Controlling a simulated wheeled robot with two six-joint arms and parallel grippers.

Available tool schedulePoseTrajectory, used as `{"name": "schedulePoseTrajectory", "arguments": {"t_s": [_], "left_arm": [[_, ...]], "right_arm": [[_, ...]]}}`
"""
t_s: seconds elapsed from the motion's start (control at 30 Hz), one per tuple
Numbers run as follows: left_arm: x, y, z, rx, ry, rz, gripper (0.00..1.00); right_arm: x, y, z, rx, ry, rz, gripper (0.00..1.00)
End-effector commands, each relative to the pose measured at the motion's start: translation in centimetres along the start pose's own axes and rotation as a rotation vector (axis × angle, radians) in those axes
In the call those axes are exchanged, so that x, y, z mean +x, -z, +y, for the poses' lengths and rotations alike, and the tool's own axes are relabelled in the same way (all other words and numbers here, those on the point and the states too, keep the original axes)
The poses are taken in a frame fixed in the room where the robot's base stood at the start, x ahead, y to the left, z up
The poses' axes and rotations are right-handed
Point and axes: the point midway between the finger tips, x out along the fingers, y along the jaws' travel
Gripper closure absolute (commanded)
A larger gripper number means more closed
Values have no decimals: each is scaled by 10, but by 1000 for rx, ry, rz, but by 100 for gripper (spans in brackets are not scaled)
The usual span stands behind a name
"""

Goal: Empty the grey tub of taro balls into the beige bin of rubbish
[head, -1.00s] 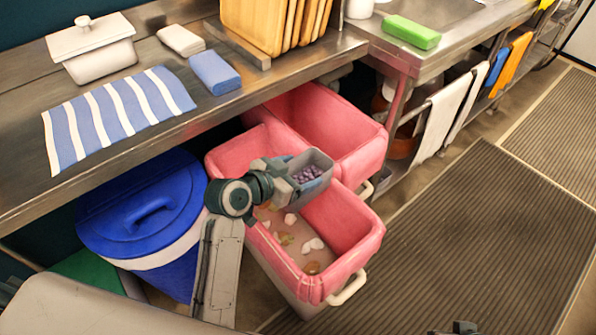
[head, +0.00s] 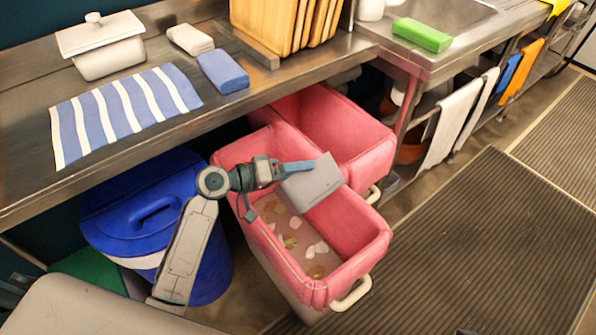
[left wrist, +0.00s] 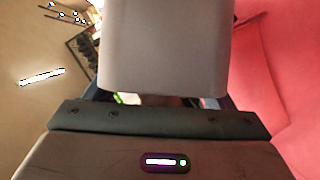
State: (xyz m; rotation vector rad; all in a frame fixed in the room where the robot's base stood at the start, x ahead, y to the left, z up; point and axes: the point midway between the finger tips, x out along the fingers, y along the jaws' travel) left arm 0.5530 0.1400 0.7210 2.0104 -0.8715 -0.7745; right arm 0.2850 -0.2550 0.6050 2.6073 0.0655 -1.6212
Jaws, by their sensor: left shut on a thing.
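My left gripper (head: 298,167) is shut on the grey tub (head: 312,184). The tub is tipped steeply above the front bin, its outside turned to the head camera. It also fills the upper middle of the left wrist view (left wrist: 165,45). Its mouth and the purple taro balls are hidden in the current views. My right gripper is not seen.
A second pink bin (head: 355,128) stands right behind the front one. A blue lidded barrel (head: 150,205) stands to the left. The steel counter (head: 190,108) overhangs the bins at the back. Open floor with a ribbed mat (head: 470,240) lies to the right.

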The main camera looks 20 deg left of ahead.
Motion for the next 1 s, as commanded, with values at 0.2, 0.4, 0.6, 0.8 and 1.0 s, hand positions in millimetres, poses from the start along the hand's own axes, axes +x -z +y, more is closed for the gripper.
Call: {"name": "schedulePoseTrajectory", "arguments": {"t_s": [0.2,0.4,0.6,0.8,1.0], "left_arm": [[0,2,-16,-143,-61,0,51],[0,1,-29,-242,-103,0,51],[0,2,-42,-343,-146,0,51],[0,2,-54,-443,-189,0,51],[-2,6,-65,-609,-259,1,51]], "right_arm": [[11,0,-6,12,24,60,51],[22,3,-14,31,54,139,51],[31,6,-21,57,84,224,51],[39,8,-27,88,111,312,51],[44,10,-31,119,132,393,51]]}}
